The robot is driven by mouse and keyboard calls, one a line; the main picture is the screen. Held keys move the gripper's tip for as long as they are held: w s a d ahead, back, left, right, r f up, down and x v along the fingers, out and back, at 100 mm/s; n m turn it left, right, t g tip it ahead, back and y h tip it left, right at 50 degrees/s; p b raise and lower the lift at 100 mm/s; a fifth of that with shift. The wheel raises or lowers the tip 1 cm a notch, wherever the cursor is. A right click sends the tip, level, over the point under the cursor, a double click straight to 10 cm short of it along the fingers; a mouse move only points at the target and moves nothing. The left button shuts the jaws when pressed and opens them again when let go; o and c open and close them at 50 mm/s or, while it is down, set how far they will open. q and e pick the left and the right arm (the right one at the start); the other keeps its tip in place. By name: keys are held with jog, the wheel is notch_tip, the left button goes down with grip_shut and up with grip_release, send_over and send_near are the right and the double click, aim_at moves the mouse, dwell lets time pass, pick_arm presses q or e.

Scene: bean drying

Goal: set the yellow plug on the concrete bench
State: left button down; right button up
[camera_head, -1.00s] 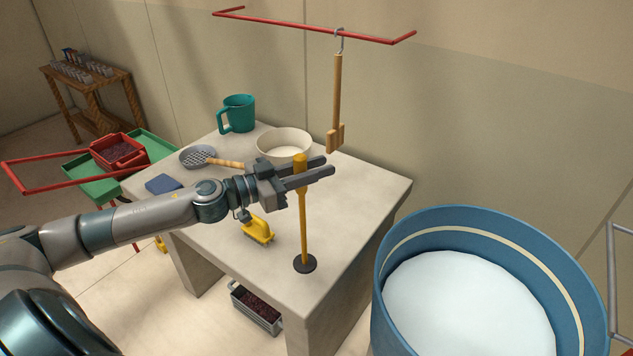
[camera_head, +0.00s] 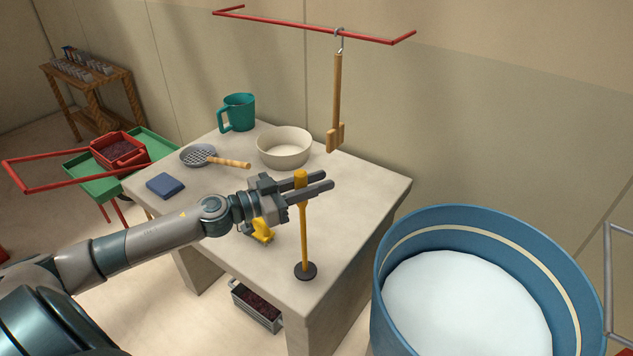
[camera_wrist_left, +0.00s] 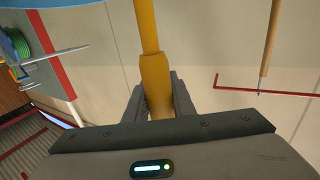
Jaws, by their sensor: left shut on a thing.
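The yellow plug (camera_head: 304,238) is a tall yellow rod with a dark round disc at its foot. My left gripper (camera_head: 326,181) is shut on the upper part of its rod. The plug is upright near the front right of the concrete bench (camera_head: 352,215). I cannot tell whether the disc touches the bench top. In the left wrist view, the yellow plug (camera_wrist_left: 150,65) runs between the fingers of my left gripper (camera_wrist_left: 158,100), and its disc is out of sight. My right gripper is not in view.
A yellow object (camera_head: 263,231) lies behind my wrist. A white bowl (camera_head: 284,150), strainer (camera_head: 198,155), green jug (camera_head: 238,112) and blue cloth (camera_head: 165,186) are farther back. A wooden paddle (camera_head: 336,100) hangs above. A blue drum (camera_head: 480,220) stands right of the bench.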

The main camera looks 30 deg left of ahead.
pick_arm(q)
jog(key=shift+f, duration=0.2)
jog(key=c, duration=1.5)
grip_release()
jog(key=shift+r, duration=0.2)
jog(key=shift+b+v, duration=0.75)
jog(key=shift+v, duration=0.55)
jog(key=shift+b+v, duration=1.35)
jog(key=shift+v, duration=3.35)
